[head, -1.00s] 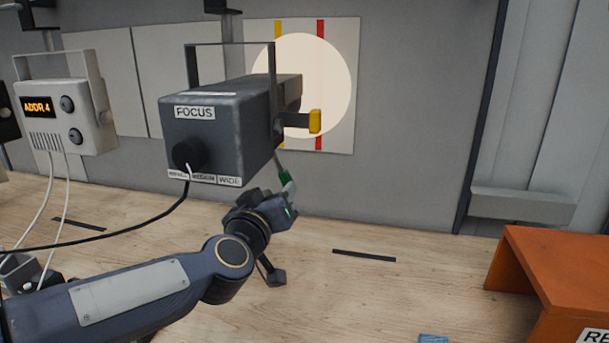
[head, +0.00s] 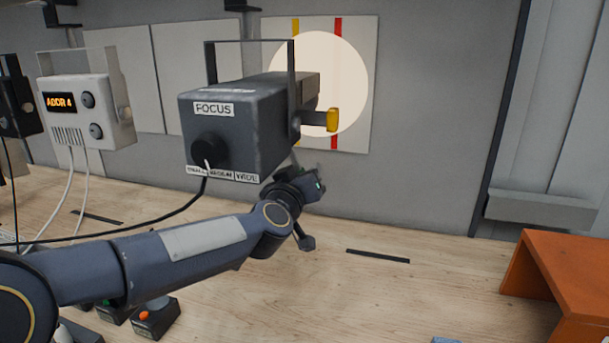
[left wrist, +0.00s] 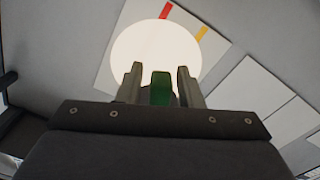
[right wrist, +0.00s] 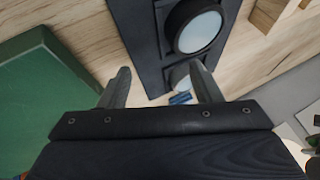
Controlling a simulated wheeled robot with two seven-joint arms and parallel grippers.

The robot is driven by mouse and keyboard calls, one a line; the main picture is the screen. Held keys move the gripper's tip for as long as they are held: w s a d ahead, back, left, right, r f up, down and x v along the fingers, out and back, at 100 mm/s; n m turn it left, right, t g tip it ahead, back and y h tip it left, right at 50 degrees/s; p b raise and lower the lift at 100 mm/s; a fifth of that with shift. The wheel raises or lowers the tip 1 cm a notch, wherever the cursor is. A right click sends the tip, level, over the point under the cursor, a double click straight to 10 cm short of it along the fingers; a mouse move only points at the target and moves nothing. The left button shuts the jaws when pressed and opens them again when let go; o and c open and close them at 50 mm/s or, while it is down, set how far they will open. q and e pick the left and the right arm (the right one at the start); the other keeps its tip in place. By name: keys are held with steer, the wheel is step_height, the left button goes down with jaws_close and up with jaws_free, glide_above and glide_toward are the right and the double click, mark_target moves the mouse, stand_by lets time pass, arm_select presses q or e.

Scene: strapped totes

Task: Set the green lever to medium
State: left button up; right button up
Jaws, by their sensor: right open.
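A dark grey lamp (head: 240,130) marked FOCUS hangs by a bracket. Small labels (head: 222,174) along its lower front edge end in WIDE at the right. My left gripper (head: 312,180) is just below and right of the lamp's underside. In the left wrist view, the green lever (left wrist: 161,88) stands between the left fingers (left wrist: 158,85), with narrow gaps on both sides. In the head view, the lever is hidden behind the lamp and gripper. My right gripper (right wrist: 160,85) is open and empty; it is outside the head view.
A yellow-tipped knob (head: 332,120) sticks out of the lamp's right side. A bright disc (head: 345,85) lies on a wall panel. A black cable hangs from the lamp's front. An orange bench (head: 565,270) stands right. A dark unit with round lenses (right wrist: 197,32) faces my right gripper.

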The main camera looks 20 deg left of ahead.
arm_select(q)
jaws_close()
arm_select(e)
steer(key=shift+f+b, duration=0.45)
arm_select(q)
steer(key=a+f+m, duration=0.1)
steer(key=a+m, duration=0.4)
steer(key=a, duration=0.1)
steer(key=shift+a+f, duration=0.15)
steer(key=shift+f, duration=0.05)
steer(key=shift+w, duration=0.1)
steer(key=shift+o, duration=0.9)
jaws_free()
